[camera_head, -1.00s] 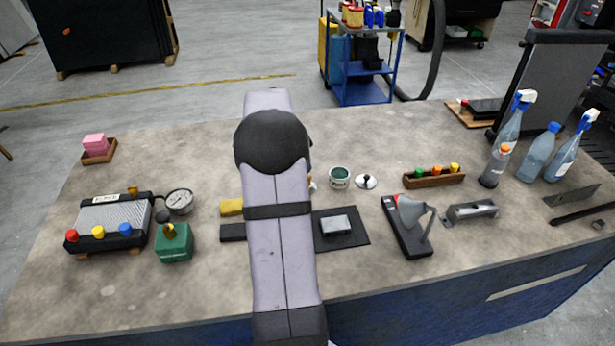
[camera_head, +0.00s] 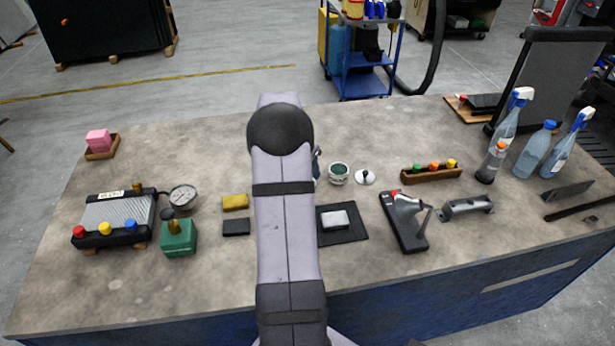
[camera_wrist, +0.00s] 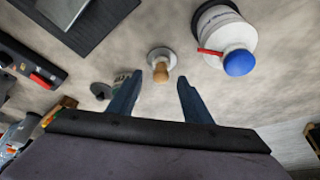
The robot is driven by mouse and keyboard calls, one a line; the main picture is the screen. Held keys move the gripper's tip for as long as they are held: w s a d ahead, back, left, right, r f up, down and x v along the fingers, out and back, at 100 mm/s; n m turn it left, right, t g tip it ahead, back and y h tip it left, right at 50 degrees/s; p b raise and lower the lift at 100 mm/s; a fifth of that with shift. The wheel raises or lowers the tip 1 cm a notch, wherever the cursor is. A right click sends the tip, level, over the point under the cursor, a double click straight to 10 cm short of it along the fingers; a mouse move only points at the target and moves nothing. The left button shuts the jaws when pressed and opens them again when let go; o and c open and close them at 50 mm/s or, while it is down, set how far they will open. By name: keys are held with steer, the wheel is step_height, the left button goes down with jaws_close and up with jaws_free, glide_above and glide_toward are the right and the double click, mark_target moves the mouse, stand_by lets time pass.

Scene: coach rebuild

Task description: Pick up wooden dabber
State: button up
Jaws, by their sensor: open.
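The wooden dabber (camera_wrist: 161,70) shows in the wrist view as a small tan wooden knob on a round pale base, on the table. It appears to stand upright. My gripper (camera_wrist: 159,80) is open and empty, with one blue finger to either side of the dabber in the picture. The dabber shows just beyond the fingertips, and I see no contact. In the head view my own arm hides the dabber and most of the gripper.
A white container with a blue cap and red spout (camera_wrist: 225,45) stands close to the right finger. A green-filled jar (camera_head: 339,174) and a black-knobbed disc (camera_head: 365,177) lie near the left finger. A dark mat (camera_head: 355,232) holds a grey block (camera_head: 334,219).

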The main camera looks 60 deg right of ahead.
steer(key=shift+p+x, duration=0.6)
steer(key=shift+x, duration=1.05)
steer(key=shift+w+r, duration=0.1)
steer(key=c, duration=1.1)
